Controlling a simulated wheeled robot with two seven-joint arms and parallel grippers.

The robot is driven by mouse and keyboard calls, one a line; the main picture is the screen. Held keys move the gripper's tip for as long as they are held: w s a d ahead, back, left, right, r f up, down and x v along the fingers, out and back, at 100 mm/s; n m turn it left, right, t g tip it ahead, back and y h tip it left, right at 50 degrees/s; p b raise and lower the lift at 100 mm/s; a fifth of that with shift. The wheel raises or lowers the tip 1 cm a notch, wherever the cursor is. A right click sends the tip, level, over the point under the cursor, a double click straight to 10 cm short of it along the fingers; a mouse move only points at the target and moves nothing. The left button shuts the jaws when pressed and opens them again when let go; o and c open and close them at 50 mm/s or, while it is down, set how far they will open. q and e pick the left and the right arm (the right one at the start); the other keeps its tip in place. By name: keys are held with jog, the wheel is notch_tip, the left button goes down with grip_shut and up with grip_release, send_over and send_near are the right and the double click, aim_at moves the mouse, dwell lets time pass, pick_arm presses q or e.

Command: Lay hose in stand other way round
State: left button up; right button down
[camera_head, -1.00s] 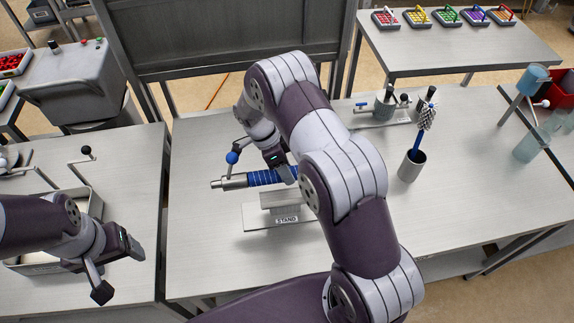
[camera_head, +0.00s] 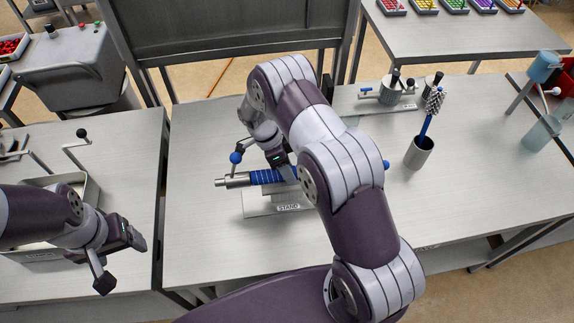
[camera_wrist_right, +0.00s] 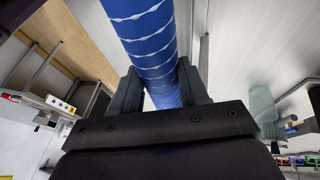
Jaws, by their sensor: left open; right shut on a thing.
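The blue ribbed hose (camera_head: 266,177) with a metal end (camera_head: 236,180) shows in the head view, its metal end pointing left. The stand (camera_head: 258,204), a grey metal block on a plate with a "STAND" label, is just in front of and below it. My right gripper (camera_head: 287,172) is shut on the hose near its middle; in the right wrist view the hose (camera_wrist_right: 150,40) runs between the fingers (camera_wrist_right: 160,90). My right arm hides part of the hose and stand. I cannot tell whether the hose touches the stand. My left gripper (camera_head: 122,262) is open and empty at the left.
A blue-ball lever (camera_head: 236,157) stands beside the hose's metal end. A cup with a brush (camera_head: 419,152) and a metal fixture (camera_head: 385,96) stand to the right and behind. A tray (camera_head: 85,190) lies on the left table. The bench at front left is clear.

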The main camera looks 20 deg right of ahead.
jog(key=shift+f, duration=0.65)
jog(key=shift+f+b, duration=0.55)
jog(key=c, duration=1)
grip_release()
jog(key=shift+o, duration=0.8)
jog(key=shift+s, duration=0.15)
jog(key=o, duration=0.5)
jog(key=shift+c, duration=0.2)
jog(key=shift+s+a+r, duration=0.1)
jog(key=shift+s+r, duration=0.05)
